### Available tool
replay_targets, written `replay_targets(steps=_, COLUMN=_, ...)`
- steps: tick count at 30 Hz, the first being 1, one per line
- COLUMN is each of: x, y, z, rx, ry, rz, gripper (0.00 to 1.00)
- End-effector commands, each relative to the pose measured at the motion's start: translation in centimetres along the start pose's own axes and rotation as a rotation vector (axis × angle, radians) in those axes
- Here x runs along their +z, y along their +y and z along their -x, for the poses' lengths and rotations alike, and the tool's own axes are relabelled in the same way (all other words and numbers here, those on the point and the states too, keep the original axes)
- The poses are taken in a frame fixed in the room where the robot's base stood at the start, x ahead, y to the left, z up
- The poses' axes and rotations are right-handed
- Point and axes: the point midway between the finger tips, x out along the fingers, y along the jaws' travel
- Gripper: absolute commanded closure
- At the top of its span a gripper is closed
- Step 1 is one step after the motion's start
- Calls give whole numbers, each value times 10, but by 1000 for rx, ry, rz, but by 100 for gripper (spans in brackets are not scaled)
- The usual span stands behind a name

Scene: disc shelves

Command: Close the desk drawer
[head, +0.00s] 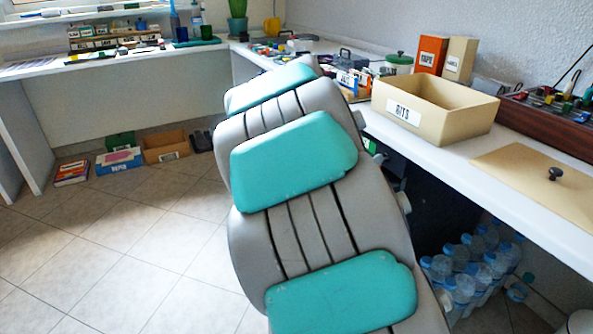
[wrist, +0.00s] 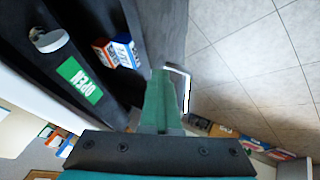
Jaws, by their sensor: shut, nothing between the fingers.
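The desk drawer (wrist: 112,95) stands open in the wrist view, dark inside, with its grey front panel (wrist: 165,28) along its right side. A handle (wrist: 187,90) sticks out from the outer face of that panel. Inside lie a green card reading OPEN (wrist: 79,80), small orange and blue boxes (wrist: 117,52) and a round pale-topped item (wrist: 48,40). My gripper (wrist: 162,74) has its green fingers shut and empty, overlapping the front panel near the handle; I cannot tell whether they touch. In the head view my arm hides the gripper and most of the drawer.
The white desk (head: 450,165) runs along the right wall, carrying a BITS box (head: 436,108) and a flat lid (head: 545,172). Several water bottles (head: 470,265) stand beneath it. Crates and books (head: 120,160) lie under the back counter. The tiled floor (head: 150,245) at left is clear.

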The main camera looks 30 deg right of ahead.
Motion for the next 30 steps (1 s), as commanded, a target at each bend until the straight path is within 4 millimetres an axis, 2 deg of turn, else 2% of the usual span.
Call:
replay_targets(steps=1, x=0, y=14, z=-4, rx=-1, ry=-4, rz=-5, gripper=100)
replay_targets(steps=3, x=0, y=29, z=-13, rx=0, ry=-4, rz=-4, gripper=100)
replay_targets(steps=12, x=-2, y=74, z=-37, rx=0, ry=3, rz=-2, gripper=100)
replay_targets(steps=18, x=-1, y=86, z=-45, rx=1, ry=1, rz=-1, gripper=100)
replay_targets(steps=30, x=-1, y=89, z=-47, rx=0, ry=1, rz=1, gripper=100)
